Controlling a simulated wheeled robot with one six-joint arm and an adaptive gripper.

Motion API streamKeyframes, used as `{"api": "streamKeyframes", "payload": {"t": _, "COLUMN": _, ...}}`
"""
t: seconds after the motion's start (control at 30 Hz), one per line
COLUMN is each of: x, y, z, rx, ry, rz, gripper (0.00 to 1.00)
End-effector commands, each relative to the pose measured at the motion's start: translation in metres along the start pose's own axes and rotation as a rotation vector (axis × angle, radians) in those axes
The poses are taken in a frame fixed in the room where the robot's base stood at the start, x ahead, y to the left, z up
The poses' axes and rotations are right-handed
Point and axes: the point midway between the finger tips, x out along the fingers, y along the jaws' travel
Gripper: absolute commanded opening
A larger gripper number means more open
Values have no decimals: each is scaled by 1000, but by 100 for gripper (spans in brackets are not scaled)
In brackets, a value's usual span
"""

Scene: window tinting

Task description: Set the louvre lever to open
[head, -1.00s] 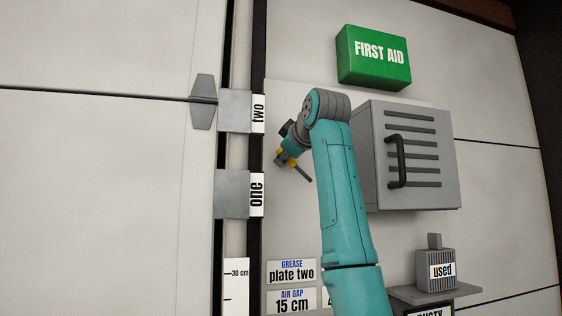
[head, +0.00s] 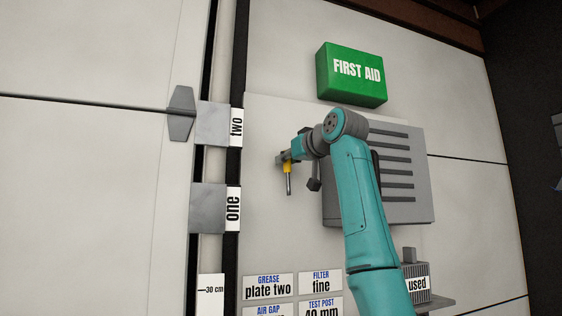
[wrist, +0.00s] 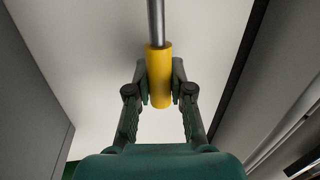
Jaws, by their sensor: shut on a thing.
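The lever is a grey rod (head: 289,184) with a yellow grip (head: 287,168), on the pale wall panel left of the grey slotted box. It stands about upright in the head view, grip at the top. My gripper (head: 283,159) is at the grip end. In the wrist view, my gripper (wrist: 158,84) is shut around the yellow grip (wrist: 158,70), one finger on each side, and the grey rod (wrist: 155,22) runs away from it to the top edge. No open or shut marking for the lever is readable.
The grey slotted box (head: 413,180) juts from the wall right of the lever, partly behind my arm. A green first aid box (head: 350,85) is above. Plates labelled two (head: 213,124) and one (head: 208,207) are at left. Signs, including grease (head: 268,287), are below.

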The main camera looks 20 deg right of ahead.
Motion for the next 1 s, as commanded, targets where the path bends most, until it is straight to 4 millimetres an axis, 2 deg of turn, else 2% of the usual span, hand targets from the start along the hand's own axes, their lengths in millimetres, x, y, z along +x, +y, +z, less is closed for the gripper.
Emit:
{"api": "streamKeyframes", "payload": {"t": 0.67, "x": -1, "y": 7, "z": 2, "rx": 63, "ry": 10, "rz": -3, "gripper": 0}}
{"api": "streamKeyframes", "payload": {"t": 0.7, "x": -1, "y": 7, "z": 2, "rx": 62, "ry": 10, "rz": -2, "gripper": 28}}
{"api": "streamKeyframes", "payload": {"t": 0.77, "x": -1, "y": 7, "z": 2, "rx": 62, "ry": 10, "rz": -2, "gripper": 43}}
{"api": "streamKeyframes", "payload": {"t": 0.8, "x": -1, "y": 7, "z": 2, "rx": 62, "ry": 10, "rz": -3, "gripper": 48}}
{"api": "streamKeyframes", "payload": {"t": 1.0, "x": -1, "y": 6, "z": 1, "rx": 61, "ry": 11, "rz": -4, "gripper": 48}}
